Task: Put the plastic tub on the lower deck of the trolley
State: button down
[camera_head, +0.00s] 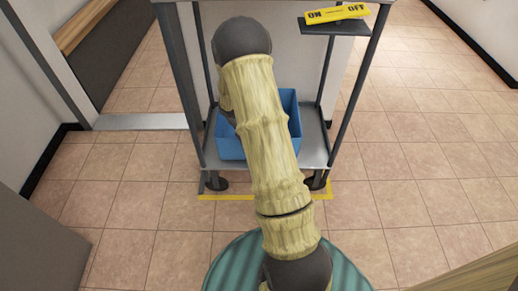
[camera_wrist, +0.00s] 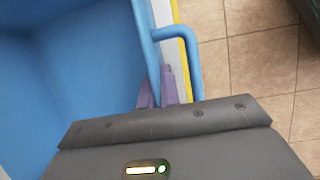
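The blue plastic tub (camera_head: 232,146) sits between the posts of the trolley (camera_head: 187,85), at its lower deck (camera_head: 315,150). My arm covers its middle, and I cannot tell whether its base touches the deck. In the wrist view the tub (camera_wrist: 75,65) fills the left side, with a bent blue handle (camera_wrist: 190,60) at its edge. My gripper (camera_wrist: 158,90) has its purple fingers close together on either side of the tub's rim, beside the handle, and appears shut on it. The gripper is hidden in the head view.
A wall and doorway sill (camera_head: 143,121) are left. Tiled floor (camera_head: 425,150) is clear on the right.

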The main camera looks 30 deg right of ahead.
jog(key=shift+f, duration=0.35)
jog(key=c, duration=1.6)
grip_release()
jog(key=p+v, duration=0.8)
jog(key=v, duration=0.4)
jog(key=shift+w+r, duration=0.1)
jog(key=shift+r, duration=0.05)
jog(key=s+a+r+m+t+y, duration=0.1)
jog(key=s+a+r+m, duration=0.3)
jog(key=s, duration=0.1)
jog(key=s+a+r+m+t+y, duration=0.1)
jog(key=s+a+r+m+t, duration=0.1)
jog(key=s+a+r, duration=0.3)
jog(key=s+a+r+m+t+y, duration=0.1)
jog(key=s+a+r+m+y, duration=0.1)
jog(key=s+a+r+m, duration=0.3)
jog(key=shift+s+m+t, duration=0.2)
jog(key=shift+m+t, duration=0.1)
